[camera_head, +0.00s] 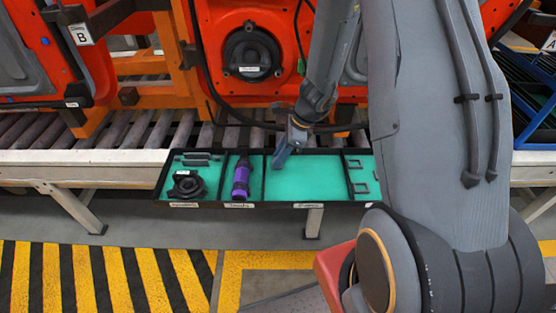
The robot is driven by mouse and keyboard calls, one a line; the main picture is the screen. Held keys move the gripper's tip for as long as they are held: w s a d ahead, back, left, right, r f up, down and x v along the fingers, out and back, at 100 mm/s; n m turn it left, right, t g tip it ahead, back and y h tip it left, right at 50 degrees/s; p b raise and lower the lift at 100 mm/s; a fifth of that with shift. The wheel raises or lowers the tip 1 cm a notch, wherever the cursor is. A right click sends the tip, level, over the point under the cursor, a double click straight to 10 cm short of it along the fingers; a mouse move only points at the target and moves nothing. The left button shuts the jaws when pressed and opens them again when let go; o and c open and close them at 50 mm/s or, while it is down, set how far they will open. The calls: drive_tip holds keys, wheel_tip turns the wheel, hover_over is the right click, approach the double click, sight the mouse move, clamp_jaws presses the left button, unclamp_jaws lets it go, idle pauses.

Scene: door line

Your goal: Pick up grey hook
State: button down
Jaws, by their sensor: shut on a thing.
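My gripper (294,135) is above the wide third compartment of the black tray (258,206), near its back edge. It is shut on a small blue-grey piece (282,155), which looks like the grey hook. The piece hangs down and tilts to the left over the green floor. Its full shape is too small to make out, and I cannot tell whether it touches the tray. Two dark bracket-shaped pieces (360,188) lie in the right compartment, one behind the other.
A purple and black tool (241,178) lies in the second compartment. A round black part (186,185) and a dark handle-like part (197,159) lie in the left one. Behind the tray are a roller conveyor (140,130) and an orange door panel (240,50).

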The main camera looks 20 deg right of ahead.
drive_tip(key=shift+r, duration=0.1)
drive_tip(key=shift+r, duration=0.5)
drive_tip(key=v, duration=0.2)
drive_tip(key=shift+d+r+b, duration=0.15)
drive_tip(key=shift+r+b, duration=0.1)
drive_tip(key=shift+b, duration=0.05)
drive_tip(key=s+d, duration=0.2)
drive_tip(key=d, duration=0.3)
drive_tip(key=s+d+b, duration=0.1)
drive_tip(key=s+d, duration=0.1)
drive_tip(key=d, duration=0.3)
drive_tip(key=s+d+b, duration=0.1)
drive_tip(key=s+d, duration=0.1)
drive_tip(key=d, duration=0.4)
drive_tip(key=shift+a, duration=0.1)
